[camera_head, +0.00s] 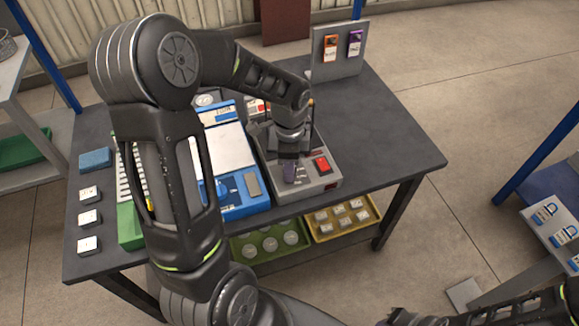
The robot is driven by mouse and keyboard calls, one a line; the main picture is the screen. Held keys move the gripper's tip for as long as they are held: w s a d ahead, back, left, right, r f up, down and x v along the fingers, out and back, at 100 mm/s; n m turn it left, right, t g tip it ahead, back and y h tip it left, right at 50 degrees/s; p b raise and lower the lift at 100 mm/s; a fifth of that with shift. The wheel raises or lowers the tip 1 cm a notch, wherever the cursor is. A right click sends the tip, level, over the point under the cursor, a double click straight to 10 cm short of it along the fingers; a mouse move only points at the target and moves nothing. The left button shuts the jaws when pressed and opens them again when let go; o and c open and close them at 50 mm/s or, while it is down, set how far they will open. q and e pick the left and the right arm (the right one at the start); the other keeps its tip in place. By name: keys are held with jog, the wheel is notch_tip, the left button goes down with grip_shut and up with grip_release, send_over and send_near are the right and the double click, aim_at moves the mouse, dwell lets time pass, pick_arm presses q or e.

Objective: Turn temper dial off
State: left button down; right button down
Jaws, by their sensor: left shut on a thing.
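A grey control box (316,186) stands on the dark table, with a red rocker switch (321,164) on its sloped top. My left arm reaches over from the left and my left gripper (290,172) points down onto the box top, left of the red switch. It is shut on the temper dial, which the fingers mostly hide. The dial's pointer and most of the markings around it cannot be read. My right arm shows only in part at the lower right, and its fingertips are not in view.
A blue and white device (254,208) stands close left of the box. White blocks (88,217) and a blue sponge-like block (96,159) lie further left. A grey panel (326,68) with orange and purple tags stands behind. The table's right side is clear.

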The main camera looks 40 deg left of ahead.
pick_arm(q)
jog(key=n+b, duration=0.1)
jog(key=n, duration=0.3)
jog(key=shift+n, duration=0.3)
jog(key=n+b, duration=0.1)
jog(key=n, duration=1.3)
jog(key=shift+n, duration=0.4)
jog(key=c, duration=1)
grip_release()
jog(key=shift+c, duration=0.2)
